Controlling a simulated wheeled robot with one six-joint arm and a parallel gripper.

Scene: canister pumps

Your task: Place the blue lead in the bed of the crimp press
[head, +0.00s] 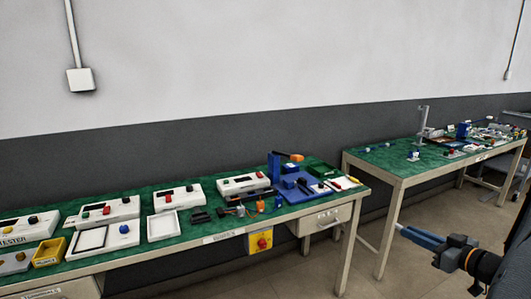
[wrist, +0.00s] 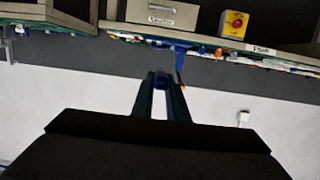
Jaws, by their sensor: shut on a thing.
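My gripper (head: 402,229) is at the right of the head view, in front of the far bench and clear of both benches. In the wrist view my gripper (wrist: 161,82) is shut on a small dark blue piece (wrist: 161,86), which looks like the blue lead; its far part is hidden. A blue upright with an orange lever, which looks like the crimp press (head: 274,167), stands toward the right end of the near bench. Its blue upright (wrist: 181,58) also shows in the upside-down wrist view. Its bed is too small to make out.

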